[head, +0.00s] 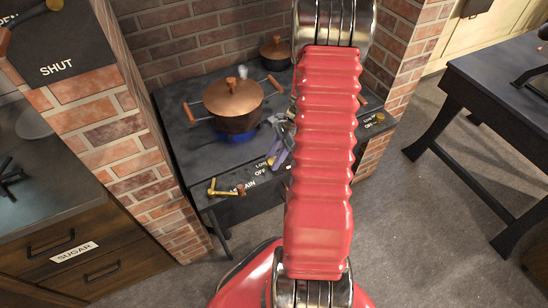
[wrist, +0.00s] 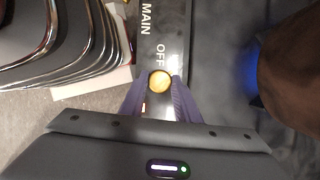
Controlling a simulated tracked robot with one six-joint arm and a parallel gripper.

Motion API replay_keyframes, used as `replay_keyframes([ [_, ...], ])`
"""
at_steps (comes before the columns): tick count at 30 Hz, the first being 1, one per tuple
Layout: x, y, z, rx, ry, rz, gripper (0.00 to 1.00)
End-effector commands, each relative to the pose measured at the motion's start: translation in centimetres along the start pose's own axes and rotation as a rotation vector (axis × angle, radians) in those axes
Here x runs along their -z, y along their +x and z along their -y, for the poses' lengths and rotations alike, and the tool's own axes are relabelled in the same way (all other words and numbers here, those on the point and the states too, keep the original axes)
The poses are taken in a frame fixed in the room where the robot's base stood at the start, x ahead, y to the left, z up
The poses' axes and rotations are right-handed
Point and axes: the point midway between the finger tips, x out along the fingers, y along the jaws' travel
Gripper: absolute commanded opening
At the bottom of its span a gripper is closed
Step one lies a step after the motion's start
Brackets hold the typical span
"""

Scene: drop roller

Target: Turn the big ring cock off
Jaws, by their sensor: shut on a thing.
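The big ring cock (wrist: 159,81) is a round brass knob on the front strip of the stove. In the wrist view it sits between the two purple fingers of my gripper (head: 277,158), which is shut on it. The word OFF is printed just beyond it, with MAIN further along. A blue flame (head: 236,134) burns under the copper pot (head: 233,98) on the big ring; its glow also shows in the wrist view. In the head view my gripper and arm hide most of the cock, and its exact angle cannot be told.
The brass main cock (head: 225,188) is on the left of the front strip. Another cock (head: 380,117) is at the right end. A smaller pot (head: 276,53) stands at the back. Brick pillars (head: 133,155) flank the stove. A dark table (head: 505,85) stands at right.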

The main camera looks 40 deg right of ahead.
Motion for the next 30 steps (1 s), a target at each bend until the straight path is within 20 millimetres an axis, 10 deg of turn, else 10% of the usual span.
replay_keyframes([
  [30,-0.09,-0.03,0.77,-0.215,-0.528,-0.001,0.07],
])
